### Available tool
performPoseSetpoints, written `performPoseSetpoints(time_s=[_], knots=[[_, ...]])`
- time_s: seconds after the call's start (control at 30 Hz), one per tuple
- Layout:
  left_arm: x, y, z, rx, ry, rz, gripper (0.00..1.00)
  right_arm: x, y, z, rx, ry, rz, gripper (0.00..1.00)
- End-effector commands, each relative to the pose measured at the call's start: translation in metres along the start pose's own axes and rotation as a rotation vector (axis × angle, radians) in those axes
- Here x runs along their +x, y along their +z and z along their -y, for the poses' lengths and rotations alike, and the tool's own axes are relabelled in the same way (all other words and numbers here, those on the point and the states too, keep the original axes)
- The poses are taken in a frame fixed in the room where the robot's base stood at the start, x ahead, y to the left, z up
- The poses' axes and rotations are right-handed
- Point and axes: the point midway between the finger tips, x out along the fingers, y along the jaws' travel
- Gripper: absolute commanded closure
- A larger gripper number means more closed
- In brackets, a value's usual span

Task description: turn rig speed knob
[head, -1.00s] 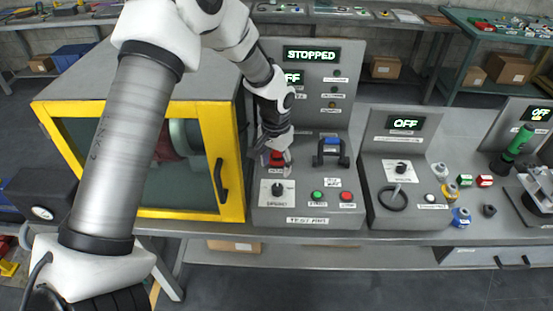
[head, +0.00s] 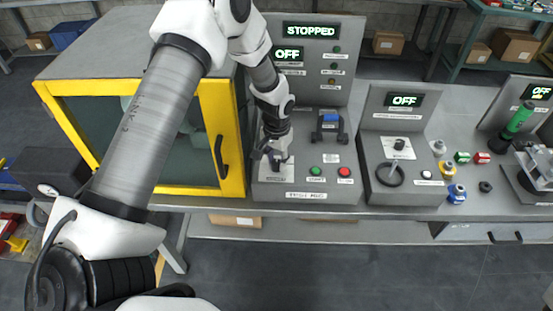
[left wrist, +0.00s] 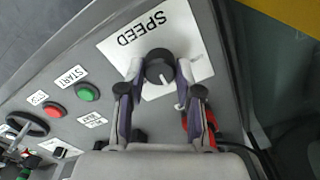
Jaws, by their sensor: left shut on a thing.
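The test rig panel (head: 310,187) stands beside the yellow-framed cabinet. Its display (head: 311,31) reads STOPPED and a smaller display (head: 288,54) reads OFF. The black speed knob (left wrist: 159,67) sits on a white plate marked SPEED (left wrist: 178,22) in the left wrist view. Its white pointer line shows on top. My left gripper (head: 274,158) is down at the plate, with its two fingers shut on the knob's sides, also seen in the left wrist view (left wrist: 158,74). In the head view the gripper mostly hides the knob. My right gripper is not in view.
A green start button (head: 316,169), a red button (head: 344,171) and a blue-topped lever (head: 331,122) are right of the knob. A red part (left wrist: 188,124) lies close to one finger. The yellow door frame (head: 224,120) stands close on the left.

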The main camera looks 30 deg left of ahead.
Motion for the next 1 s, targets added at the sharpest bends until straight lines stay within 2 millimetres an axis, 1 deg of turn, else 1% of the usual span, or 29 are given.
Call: performPoseSetpoints(time_s=[0.27,0.47,0.67,1.0], knots=[[0.001,0.001,0.0,-0.03,0.0,0.005,1.0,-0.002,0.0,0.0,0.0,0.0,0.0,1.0],[0.001,0.002,0.0,-0.115,0.0,0.006,1.0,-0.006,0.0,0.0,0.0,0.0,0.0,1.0],[0.0,0.002,0.0,-0.265,-0.001,0.008,1.0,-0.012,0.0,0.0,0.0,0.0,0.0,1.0],[0.0,0.003,0.0,-0.585,-0.002,0.008,1.0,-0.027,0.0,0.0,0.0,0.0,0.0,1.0]])
